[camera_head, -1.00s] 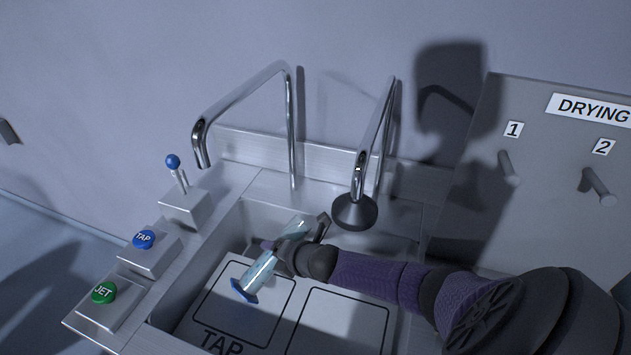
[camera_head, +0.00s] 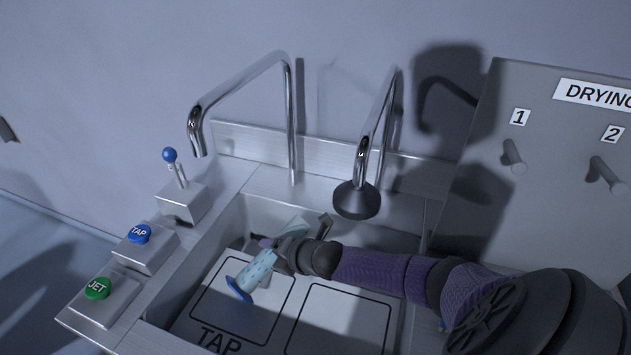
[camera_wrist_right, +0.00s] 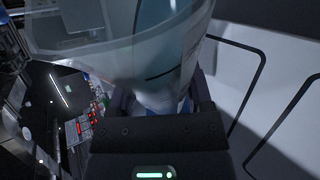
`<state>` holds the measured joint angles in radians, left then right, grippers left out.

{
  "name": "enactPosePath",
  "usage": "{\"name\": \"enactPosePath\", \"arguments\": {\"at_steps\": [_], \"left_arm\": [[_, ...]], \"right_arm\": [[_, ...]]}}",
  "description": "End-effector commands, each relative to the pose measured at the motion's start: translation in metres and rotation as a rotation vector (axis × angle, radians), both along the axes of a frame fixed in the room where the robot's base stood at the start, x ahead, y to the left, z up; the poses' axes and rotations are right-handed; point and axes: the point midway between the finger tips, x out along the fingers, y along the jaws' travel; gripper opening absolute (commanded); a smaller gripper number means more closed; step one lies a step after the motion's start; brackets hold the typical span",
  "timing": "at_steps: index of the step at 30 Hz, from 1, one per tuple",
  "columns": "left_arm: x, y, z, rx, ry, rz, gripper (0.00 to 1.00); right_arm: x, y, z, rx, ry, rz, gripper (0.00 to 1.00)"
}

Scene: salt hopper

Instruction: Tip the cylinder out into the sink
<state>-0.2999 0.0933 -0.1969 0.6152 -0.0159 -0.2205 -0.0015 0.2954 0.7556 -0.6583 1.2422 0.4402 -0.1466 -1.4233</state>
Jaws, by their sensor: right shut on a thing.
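A clear cylinder with a blue base (camera_head: 258,272) is held tilted over the sink (camera_head: 232,212), above the area marked TAP. Its blue foot points to the lower left and its other end to the upper right. My right gripper (camera_head: 286,252) is shut around the cylinder's body. In the right wrist view the clear cylinder (camera_wrist_right: 150,50) stands large between the fingers of my right gripper (camera_wrist_right: 160,100). I cannot tell from these views whether liquid is inside. My left gripper is not in view.
A curved tap (camera_head: 290,110) and a spout with a black shower head (camera_head: 356,199) hang over the sink. A drying board (camera_head: 550,150) with pegs stands right.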

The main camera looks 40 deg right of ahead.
Motion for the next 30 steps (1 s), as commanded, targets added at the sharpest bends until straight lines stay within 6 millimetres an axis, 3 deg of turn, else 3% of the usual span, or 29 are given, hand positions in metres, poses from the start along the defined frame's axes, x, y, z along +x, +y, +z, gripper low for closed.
{"name": "enactPosePath", "arguments": {"at_steps": [15, 30], "left_arm": [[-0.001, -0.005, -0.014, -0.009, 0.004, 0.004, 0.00], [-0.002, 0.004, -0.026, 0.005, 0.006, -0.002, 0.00]], "right_arm": [[0.000, 0.000, -0.007, 0.054, -0.003, -0.001, 0.00], [0.000, 0.001, -0.012, 0.102, -0.006, 0.001, 0.00]]}}
